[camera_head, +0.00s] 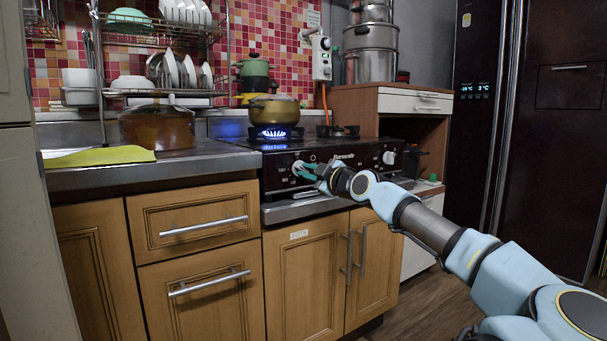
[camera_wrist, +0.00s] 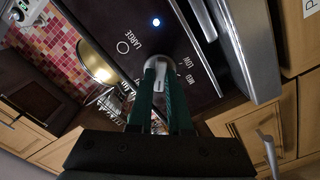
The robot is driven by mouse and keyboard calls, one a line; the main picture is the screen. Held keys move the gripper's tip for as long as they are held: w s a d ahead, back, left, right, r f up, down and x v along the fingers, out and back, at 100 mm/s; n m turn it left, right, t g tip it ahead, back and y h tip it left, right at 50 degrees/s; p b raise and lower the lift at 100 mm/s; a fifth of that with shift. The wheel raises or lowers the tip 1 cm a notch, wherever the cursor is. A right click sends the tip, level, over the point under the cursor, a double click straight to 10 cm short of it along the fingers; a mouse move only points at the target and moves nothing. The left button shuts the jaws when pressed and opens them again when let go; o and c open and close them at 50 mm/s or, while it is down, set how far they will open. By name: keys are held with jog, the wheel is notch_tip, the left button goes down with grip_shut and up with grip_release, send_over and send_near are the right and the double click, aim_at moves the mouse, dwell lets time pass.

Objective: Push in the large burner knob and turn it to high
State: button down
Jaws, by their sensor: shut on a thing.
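The large burner knob (camera_head: 297,168) is a pale round knob at the left of the dark stove front. My gripper (camera_head: 304,171) has green fingers and is at the knob. In the wrist view my gripper (camera_wrist: 163,82) is shut on the knob's grip, one finger on each side. The fingers hide part of the knob and its markings. Blue flame (camera_head: 276,133) burns under a gold-coloured pot (camera_head: 274,110) on the left burner.
A second knob (camera_head: 389,157) is at the stove's right. A metal counter (camera_head: 190,166) with a copper pot (camera_head: 157,128) and yellow-green mat (camera_head: 98,156) is at the left. Wooden cabinet doors (camera_head: 308,265) with bar handles are below. A dark fridge (camera_head: 560,130) stands right.

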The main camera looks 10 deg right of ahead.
jog(key=shift+f+n+b, duration=0.1)
jog(key=shift+n+b, duration=0.2)
jog(key=shift+b, duration=0.2)
jog(key=shift+n+b, duration=0.8)
jog(key=shift+n, duration=0.1)
